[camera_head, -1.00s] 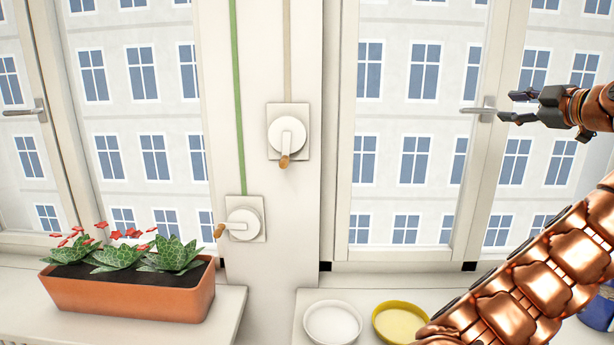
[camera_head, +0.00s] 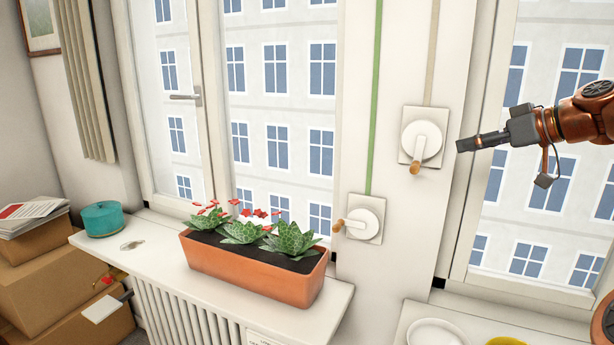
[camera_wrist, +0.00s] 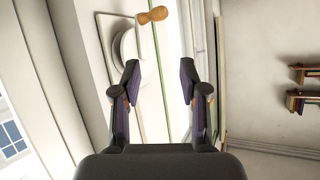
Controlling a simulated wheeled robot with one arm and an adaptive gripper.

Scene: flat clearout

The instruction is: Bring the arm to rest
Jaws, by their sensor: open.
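My gripper (camera_head: 462,146) is at the upper right of the head view, seen nearly side-on in front of the window post. In the wrist view my gripper (camera_wrist: 157,76) has its two fingers apart with nothing between them. The upper crank (camera_head: 422,141), a white disc with a wooden knob on a square plate, is just left of the fingertips in the head view, and a gap shows between them. A crank also shows beyond the left finger in the wrist view (camera_wrist: 124,45). The lower crank (camera_head: 364,222) sits lower left on the post, below the green strap (camera_head: 375,100).
A terracotta planter (camera_head: 250,272) with red-flowered plants stands on the left sill. A turquoise tin (camera_head: 103,219) and keys (camera_head: 132,245) lie further left. Cardboard boxes (camera_head: 45,280) are stacked at the far left. A white bowl (camera_head: 437,333) and a yellow bowl (camera_head: 507,341) are at the bottom right.

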